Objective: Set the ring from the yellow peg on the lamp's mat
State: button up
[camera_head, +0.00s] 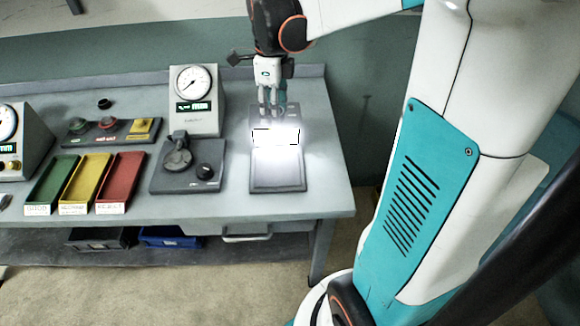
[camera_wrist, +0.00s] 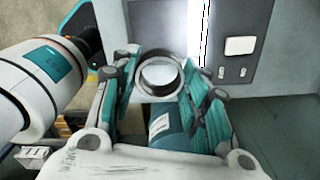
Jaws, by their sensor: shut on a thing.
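My gripper (camera_head: 272,110) is over the back part of the lamp's base, pointing down. In the wrist view my gripper (camera_wrist: 162,78) is shut on a dark metal ring (camera_wrist: 147,92), with a finger on each side of it. Through the ring's hole a pale bright surface shows. The ring is too small to tell in the head view. The lamp's mat (camera_head: 277,172) is brightly lit, on a grey base near the table's right end. The yellow peg's stand (camera_head: 143,127) shows at the right of the peg board; no ring is clear on it.
Green (camera_head: 52,182), yellow (camera_head: 88,180) and red (camera_head: 121,178) trays lie at the left. A dial gauge (camera_head: 195,100) and a black-knobbed device (camera_head: 185,165) stand left of the lamp. A dark ring-like piece (camera_head: 104,103) lies behind the peg board (camera_head: 110,132).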

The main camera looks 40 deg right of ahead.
aim_at(277, 169)
notch_tip(277, 169, down, 20)
jog(key=b, duration=0.6)
jog(key=shift+r, duration=0.1)
jog(key=shift+f+b, duration=0.2)
jog(key=shift+b, duration=0.2)
jog(key=o, duration=1.1)
jog(key=shift+r, duration=0.15)
notch_tip(277, 169, up, 12)
jog(key=p, duration=0.4)
jog(key=shift+r, duration=0.1)
